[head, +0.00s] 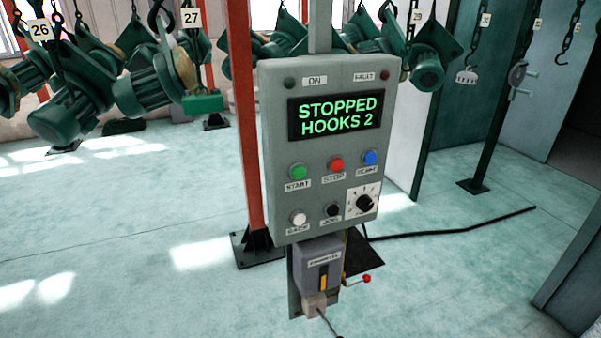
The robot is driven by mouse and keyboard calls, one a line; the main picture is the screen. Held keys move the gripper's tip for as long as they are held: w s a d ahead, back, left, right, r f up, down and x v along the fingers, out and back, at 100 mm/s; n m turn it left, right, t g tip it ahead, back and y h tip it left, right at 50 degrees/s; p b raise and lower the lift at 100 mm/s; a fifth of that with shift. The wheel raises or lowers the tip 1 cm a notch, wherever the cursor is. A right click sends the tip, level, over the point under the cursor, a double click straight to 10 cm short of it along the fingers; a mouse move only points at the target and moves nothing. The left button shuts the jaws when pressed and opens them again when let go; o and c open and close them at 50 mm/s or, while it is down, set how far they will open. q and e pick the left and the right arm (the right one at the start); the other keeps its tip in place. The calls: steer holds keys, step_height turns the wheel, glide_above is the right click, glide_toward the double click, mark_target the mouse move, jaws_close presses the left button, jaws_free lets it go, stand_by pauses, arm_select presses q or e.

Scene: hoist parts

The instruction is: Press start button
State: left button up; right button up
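The green start button (298,172) is on the left of the upper button row of a grey control panel (284,130), above a label reading START. The panel's display (336,115) reads "STOPPED HOOKS 2" in green letters. A red stop button (336,165) and a blue button (370,158) sit to the right of the start button. Below are a white button (298,218), a black button (333,210) and a black rotary knob (365,203). The ON and FAULT lamps at the top look dark. Neither of my grippers is in view.
A grey box (319,265) with a yellow lever hangs under the panel. A red post (246,120) stands just left of it. Green hoist units (150,85) hang on hooks behind. A black cable (460,229) crosses the floor at right. The floor at left is mostly clear.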

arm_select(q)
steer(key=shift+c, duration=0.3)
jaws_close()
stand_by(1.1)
